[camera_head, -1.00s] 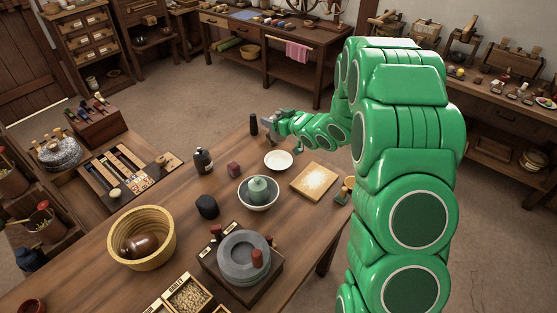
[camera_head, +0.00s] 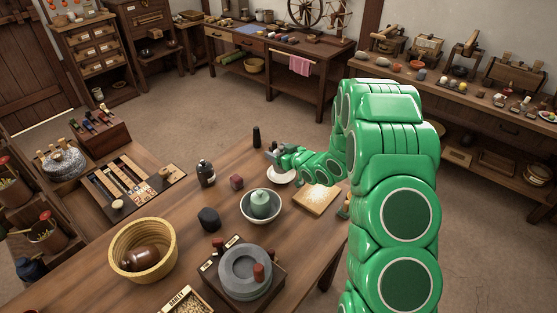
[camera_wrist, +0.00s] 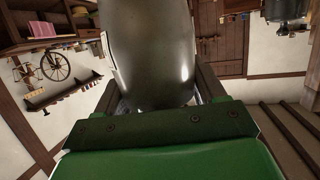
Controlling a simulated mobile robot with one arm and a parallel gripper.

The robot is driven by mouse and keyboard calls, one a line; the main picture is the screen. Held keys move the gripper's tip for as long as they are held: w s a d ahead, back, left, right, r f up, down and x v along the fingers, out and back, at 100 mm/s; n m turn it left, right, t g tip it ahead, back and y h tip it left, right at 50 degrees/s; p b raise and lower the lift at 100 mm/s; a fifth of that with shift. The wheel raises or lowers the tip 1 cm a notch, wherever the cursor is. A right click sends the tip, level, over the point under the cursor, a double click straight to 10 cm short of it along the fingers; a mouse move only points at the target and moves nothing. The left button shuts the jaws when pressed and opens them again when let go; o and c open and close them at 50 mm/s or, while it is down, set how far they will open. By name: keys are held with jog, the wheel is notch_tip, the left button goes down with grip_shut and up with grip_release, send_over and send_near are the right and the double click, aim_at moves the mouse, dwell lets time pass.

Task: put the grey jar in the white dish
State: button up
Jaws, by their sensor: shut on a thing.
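My gripper (camera_head: 273,152) is shut on the grey jar (camera_wrist: 148,50), which fills the middle of the wrist view as a dark, shiny, rounded body with a pale strip on its left side. In the head view the jar is small and hard to separate from the grey fingers. The white dish (camera_head: 278,180) lies on the table just below my gripper in the picture, partly covered by my green wrist. I cannot tell how high the jar is above it, or whether they touch. The dish's visible part looks empty.
A white bowl (camera_head: 246,212) holding a green jar stands in front of the dish. A board (camera_head: 316,202) lies to the right. A dark cylinder (camera_head: 256,136) stands behind, and a red block (camera_head: 236,182) and dark bottle (camera_head: 205,172) stand left. A quern (camera_head: 245,272) stands nearer.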

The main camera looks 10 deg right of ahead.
jog(key=shift+f, duration=1.75)
jog(key=shift+f, duration=0.1)
jog(key=o, duration=1.3)
jog(key=s+d+r+m+g+h, duration=0.25)
jog(key=s+d+r+h, duration=0.25)
jog(key=s+d+r, duration=0.5)
jog(key=s+d+r+m+g+h, duration=0.25)
jog(key=s+d+r+h, duration=0.25)
jog(key=s+d+r, duration=0.45)
jog(key=s+a+r+g, duration=0.2)
jog(key=s+a+g, duration=0.1)
jog(key=s, duration=0.9)
jog(key=s+a+r+m+g+y, duration=0.1)
jog(key=s+a+r+g, duration=0.2)
jog(key=s, duration=0.9)
jog(key=s+a+r+g, duration=0.2)
jog(key=s+a, duration=0.4)
jog(key=s, duration=0.6)
jog(key=shift+s+a+r+m+g+y, duration=0.2)
jog(key=shift+s+r+m+g+y, duration=0.1)
jog(key=shift+r+m+g+y, duration=0.15)
